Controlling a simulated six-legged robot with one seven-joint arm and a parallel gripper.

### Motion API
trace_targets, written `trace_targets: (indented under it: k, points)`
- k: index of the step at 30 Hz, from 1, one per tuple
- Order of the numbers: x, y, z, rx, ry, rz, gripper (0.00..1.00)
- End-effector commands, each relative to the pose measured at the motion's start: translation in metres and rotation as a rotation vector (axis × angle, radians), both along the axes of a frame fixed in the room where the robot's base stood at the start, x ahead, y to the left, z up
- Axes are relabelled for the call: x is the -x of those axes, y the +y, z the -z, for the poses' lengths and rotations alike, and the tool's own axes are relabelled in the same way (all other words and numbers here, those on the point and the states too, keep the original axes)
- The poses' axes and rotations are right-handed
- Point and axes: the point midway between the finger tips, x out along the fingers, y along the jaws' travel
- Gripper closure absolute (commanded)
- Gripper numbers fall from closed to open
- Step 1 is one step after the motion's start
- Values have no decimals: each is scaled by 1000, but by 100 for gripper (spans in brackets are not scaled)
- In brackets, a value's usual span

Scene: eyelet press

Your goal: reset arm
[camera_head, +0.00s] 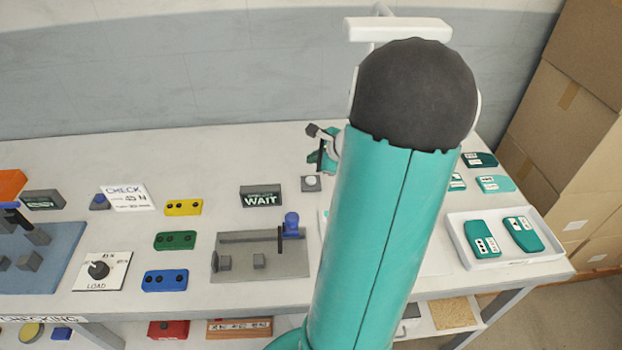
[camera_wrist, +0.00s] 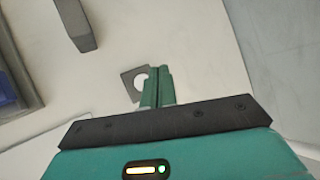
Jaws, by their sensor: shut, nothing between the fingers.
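My gripper (camera_wrist: 157,87) is in the wrist view, its two teal fingers shut together with nothing between them. It points at the white tabletop near a small grey plate with a white round button (camera_wrist: 138,82), which the fingers partly cover. In the head view that button (camera_head: 311,183) sits on the table to the left of my teal arm. My arm covers much of the right-middle of the table, and my gripper is mostly hidden behind it there.
A grey press fixture (camera_head: 262,265) with a blue knob stands left of my arm, below a dark WAIT sign (camera_head: 261,197). A white tray (camera_head: 548,256) with teal parts is at the right. Yellow, green and blue blocks and a load dial (camera_head: 101,270) lie left. Cardboard boxes (camera_head: 560,120) stand beyond the right edge.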

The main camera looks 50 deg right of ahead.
Motion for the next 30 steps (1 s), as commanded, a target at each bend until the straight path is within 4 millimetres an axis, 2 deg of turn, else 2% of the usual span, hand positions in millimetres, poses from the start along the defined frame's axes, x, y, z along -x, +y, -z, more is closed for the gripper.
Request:
trace_targets:
  k: [6,23,26,29,30]
  points:
    - [0,0,-13,-1,0,1,100]
    - [0,1,-13,0,0,-2,100]
    - [-7,11,-17,21,10,-42,100]
    - [-20,36,-28,75,36,-146,100]
    - [-27,52,-33,105,51,-205,100]
